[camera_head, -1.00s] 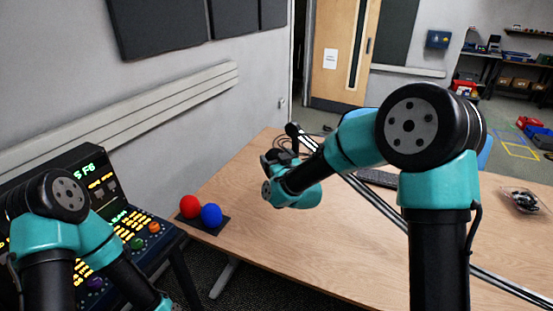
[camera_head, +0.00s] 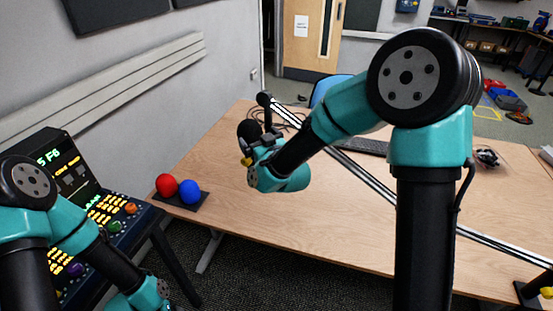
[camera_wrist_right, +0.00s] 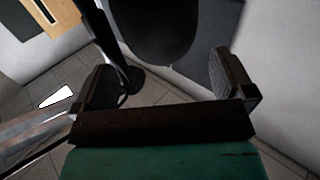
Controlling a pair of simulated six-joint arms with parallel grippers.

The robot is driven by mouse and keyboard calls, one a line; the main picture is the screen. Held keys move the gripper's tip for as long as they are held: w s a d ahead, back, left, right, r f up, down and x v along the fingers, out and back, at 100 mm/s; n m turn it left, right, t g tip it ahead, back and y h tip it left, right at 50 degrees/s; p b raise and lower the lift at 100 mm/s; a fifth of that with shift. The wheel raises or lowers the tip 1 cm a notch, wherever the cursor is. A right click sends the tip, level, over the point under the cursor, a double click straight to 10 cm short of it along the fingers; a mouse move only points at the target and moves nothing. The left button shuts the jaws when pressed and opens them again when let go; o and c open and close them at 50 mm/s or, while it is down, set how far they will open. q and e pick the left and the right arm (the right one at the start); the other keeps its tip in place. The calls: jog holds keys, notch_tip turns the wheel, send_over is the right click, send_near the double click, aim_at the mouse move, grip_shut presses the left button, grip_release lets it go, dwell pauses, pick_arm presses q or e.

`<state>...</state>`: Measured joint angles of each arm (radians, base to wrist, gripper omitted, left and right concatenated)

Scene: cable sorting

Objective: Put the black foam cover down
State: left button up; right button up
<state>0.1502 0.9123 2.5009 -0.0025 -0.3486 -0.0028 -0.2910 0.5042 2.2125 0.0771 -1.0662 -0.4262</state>
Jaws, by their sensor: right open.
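The black foam cover (camera_head: 249,131) shows as a dark rounded shape just above my right gripper (camera_head: 256,148) in the head view, near the far left part of the desk. In the right wrist view the cover (camera_wrist_right: 165,30) fills the top middle, beyond and between the spread fingertips of my right gripper (camera_wrist_right: 165,80). The fingers are wide apart, with a visible gap between each one and the cover. I cannot tell what the cover rests on. My left arm is at the lower left of the head view; its gripper is out of frame.
A dark boom arm (camera_head: 264,99) rises beside the cover, with cables (camera_head: 288,117) behind it. A red ball (camera_head: 166,185) and a blue ball (camera_head: 190,191) sit on a dark base at the desk's left edge. A keyboard (camera_head: 362,146) lies behind my right arm. The desk's front is clear.

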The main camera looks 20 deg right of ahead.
jog(key=v, duration=1.1)
jog(key=shift+s, duration=0.15)
jog(key=shift+c, duration=1)
jog(key=shift+s+a+f, duration=0.1)
jog(key=shift+a+f, duration=0.1)
jog(key=shift+f, duration=0.85)
jog(key=x, duration=1.2)
